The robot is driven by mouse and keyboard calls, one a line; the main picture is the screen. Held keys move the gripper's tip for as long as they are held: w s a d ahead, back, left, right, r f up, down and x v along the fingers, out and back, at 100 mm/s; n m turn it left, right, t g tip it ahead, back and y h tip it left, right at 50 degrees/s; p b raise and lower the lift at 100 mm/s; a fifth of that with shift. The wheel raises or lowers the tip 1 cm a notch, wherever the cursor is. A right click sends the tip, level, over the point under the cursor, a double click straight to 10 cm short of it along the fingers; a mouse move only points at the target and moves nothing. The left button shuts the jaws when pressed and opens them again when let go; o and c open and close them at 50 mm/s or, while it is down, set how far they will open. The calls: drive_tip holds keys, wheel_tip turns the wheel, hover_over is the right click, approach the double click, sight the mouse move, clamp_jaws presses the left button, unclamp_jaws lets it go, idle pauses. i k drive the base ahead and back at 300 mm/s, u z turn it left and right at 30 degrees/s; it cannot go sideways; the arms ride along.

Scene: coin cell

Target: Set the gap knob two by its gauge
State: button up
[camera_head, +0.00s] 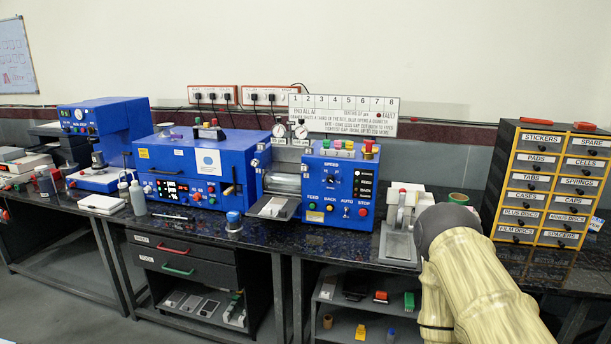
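Two small round gauges stand side by side on top of the blue roller machine, a left gauge (279,130) and a right gauge (301,132). Their needles and readings are too small to make out. The gap knobs cannot be told apart from the fittings around the gauges, and no label for knob two is legible. The machine's steel roller (282,183) lies below the gauges, with a flat metal tray (273,207) in front. My arm shows at the lower right, well right of the gauges. My gripper is not in view.
A control box (340,188) with SPEED, FEED, BACK, AUTO and STOP controls adjoins the roller on the right. A blue oven-like box (205,165) stands left. A small grey press (401,225) and labelled drawers (548,185) are on the right. A blue-capped jar (234,220) stands near the bench's front edge.

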sight(304, 167)
drive_tip(key=z, duration=0.55)
drive_tip(key=i, duration=0.5)
drive_tip(key=u, duration=1.7)
